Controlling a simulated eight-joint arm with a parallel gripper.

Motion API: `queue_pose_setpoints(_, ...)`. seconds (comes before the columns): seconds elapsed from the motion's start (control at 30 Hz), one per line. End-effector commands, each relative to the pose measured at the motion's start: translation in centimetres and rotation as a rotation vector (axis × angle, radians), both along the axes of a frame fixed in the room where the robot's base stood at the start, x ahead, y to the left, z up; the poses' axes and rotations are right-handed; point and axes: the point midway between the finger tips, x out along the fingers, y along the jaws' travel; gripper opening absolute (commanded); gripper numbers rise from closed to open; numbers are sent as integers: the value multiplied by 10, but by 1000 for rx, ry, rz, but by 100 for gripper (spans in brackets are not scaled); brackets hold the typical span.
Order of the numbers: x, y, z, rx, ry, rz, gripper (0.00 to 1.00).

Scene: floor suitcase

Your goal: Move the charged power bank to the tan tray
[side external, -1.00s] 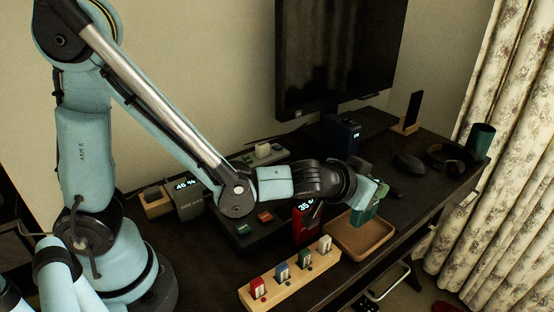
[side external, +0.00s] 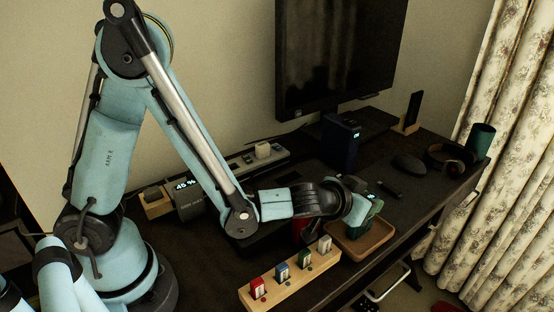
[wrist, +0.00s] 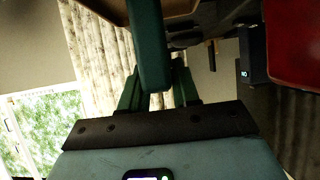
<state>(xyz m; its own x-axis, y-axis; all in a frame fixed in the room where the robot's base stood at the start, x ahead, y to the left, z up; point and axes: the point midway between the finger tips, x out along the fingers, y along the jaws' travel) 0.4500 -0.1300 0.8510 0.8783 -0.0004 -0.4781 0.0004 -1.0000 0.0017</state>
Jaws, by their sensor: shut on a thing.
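My gripper (side external: 366,206) is shut on a green power bank (side external: 372,211), seen over the tan tray (side external: 383,240) in the side view. The bank's lower end is at or just above the tray; I cannot tell if they touch. In the wrist view the green bank (wrist: 148,45) stands between my fingers, with a tan edge, likely the tray (wrist: 168,8), above it. A red power bank (side external: 299,229) is mostly hidden behind my wrist and shows at the right of the wrist view (wrist: 294,45). A dark blue bank (side external: 341,143) stands upright near the monitor with a lit, unreadable display. A grey one (side external: 190,199) reads 45 %.
A wooden holder (side external: 290,278) with several small coloured pieces stands in front of my wrist, left of the tray. A monitor (side external: 338,55) stands behind. A mouse (side external: 408,164), headphones (side external: 450,159) and green cup (side external: 481,141) are at the right. The desk edge runs close past the tray.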

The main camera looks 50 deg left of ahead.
Motion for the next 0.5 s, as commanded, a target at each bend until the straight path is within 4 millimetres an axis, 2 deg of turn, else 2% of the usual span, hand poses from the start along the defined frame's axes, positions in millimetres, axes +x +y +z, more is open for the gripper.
queue_pose_setpoints(0.03,0,0,-1,0,0,0,32)
queue_pose_setpoints(0.2,0,0,-1,0,0,0,56)
queue_pose_setpoints(0.5,0,0,0,0,0,0,56)
